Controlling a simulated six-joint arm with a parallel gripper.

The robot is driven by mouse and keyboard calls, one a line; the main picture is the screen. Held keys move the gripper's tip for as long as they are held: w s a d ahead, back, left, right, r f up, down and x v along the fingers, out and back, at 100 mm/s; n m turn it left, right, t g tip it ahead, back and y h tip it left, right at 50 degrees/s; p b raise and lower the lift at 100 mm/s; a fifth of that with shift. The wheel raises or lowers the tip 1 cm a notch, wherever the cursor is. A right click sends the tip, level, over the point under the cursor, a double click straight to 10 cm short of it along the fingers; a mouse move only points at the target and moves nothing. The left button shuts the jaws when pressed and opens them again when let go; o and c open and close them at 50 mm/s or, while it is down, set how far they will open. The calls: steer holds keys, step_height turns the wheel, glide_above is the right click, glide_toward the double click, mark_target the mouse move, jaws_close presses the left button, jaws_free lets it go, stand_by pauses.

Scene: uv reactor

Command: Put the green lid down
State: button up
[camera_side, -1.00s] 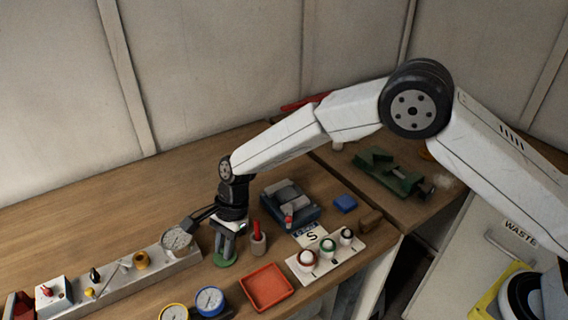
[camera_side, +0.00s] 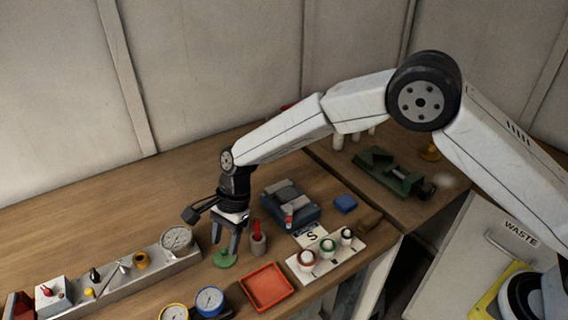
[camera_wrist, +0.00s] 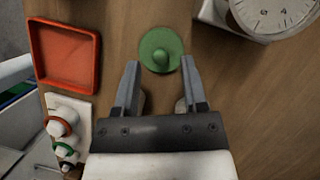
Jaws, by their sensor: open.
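The green lid (camera_side: 225,259) lies flat on the wooden table, with its knob up. In the wrist view the lid (camera_wrist: 160,49) is just beyond my fingertips, centred between them and not held. My gripper (camera_side: 228,251) is open and empty, pointing down just above the lid.
A red tray (camera_side: 266,287) lies to the right, and a gauge (camera_side: 177,240) on a metal block is to the left. A holder with a red tool (camera_side: 258,240) stands close by my gripper. A white rack of vials (camera_side: 326,254) is further right.

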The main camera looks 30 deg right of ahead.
steer(key=v, duration=1)
steer(key=shift+d+r, duration=0.1)
stand_by(0.3)
steer(key=s+d+n+t+h, duration=0.1)
steer(key=s+d+n, duration=0.2)
steer(key=d, duration=0.5)
steer(key=s+d+n+t+h, duration=0.1)
steer(key=s+d+n, duration=0.2)
steer(key=d, duration=0.5)
steer(key=s+d+f+n+t+h, duration=0.1)
steer(key=s+d+n+t+h, duration=0.1)
steer(key=s+d+n, duration=0.5)
steer(key=s+d, duration=0.5)
steer(key=s, duration=0.1)
steer(key=shift+s+f+n, duration=0.3)
steer(key=shift+s+f, duration=0.05)
steer(key=shift+d, duration=0.1)
